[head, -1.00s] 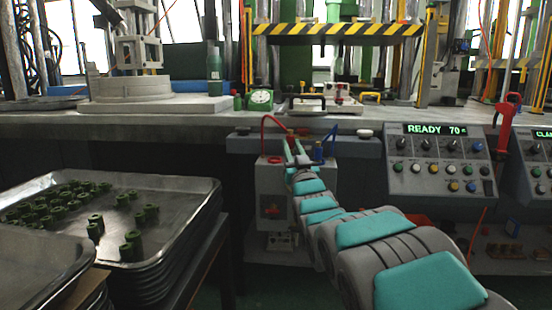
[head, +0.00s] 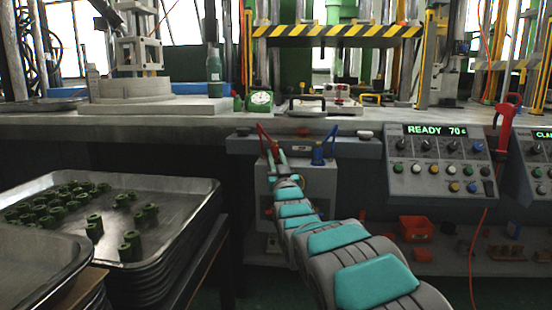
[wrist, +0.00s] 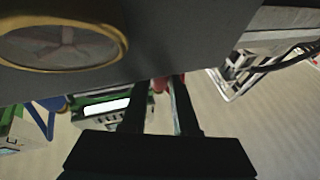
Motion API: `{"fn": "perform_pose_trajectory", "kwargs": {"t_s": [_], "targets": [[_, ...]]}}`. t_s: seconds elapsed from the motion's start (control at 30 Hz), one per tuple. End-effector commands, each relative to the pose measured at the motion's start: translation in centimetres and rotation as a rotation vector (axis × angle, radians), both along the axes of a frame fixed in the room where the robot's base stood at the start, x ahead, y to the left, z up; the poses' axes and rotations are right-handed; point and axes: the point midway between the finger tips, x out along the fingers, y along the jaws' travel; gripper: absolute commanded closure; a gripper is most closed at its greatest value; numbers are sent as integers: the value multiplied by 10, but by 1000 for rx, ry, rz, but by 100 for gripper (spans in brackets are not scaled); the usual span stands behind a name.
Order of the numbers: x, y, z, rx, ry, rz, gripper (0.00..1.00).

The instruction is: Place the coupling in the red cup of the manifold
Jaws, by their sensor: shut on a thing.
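My gripper (head: 275,154) is at the front of the grey box (head: 316,178) below the bench edge, beside a red hose-like part (head: 263,135). A small red piece (wrist: 159,84) shows between the fingertips in the wrist view; it looks like the coupling, but it is mostly hidden. The fingers are shut on it. A blue part (head: 323,148) stands to the right of my gripper. It also shows at left in the wrist view (wrist: 42,118). I cannot make out the red cup of the manifold apart from the red part.
A control panel (head: 440,165) reading READY hangs to the right, with an orange bin (head: 416,228) below. A tray (head: 185,205) of green parts stands at left. The worktop (head: 160,124) lies above and behind my gripper. In the wrist view, a round gold-rimmed part (wrist: 122,45) is close.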

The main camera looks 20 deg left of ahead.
Motion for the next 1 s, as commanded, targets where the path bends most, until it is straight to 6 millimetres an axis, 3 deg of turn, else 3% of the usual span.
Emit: {"fn": "perform_pose_trajectory", "kwargs": {"t_s": [0.23,0.27,0.5,0.83,1.0], "targets": [[0,0,-3,0,0,0,100],[0,0,-3,1,-1,0,70],[0,0,-2,0,0,0,43],[0,0,3,1,-1,0,42],[-10,-5,-3,-1,1,1,42]]}}
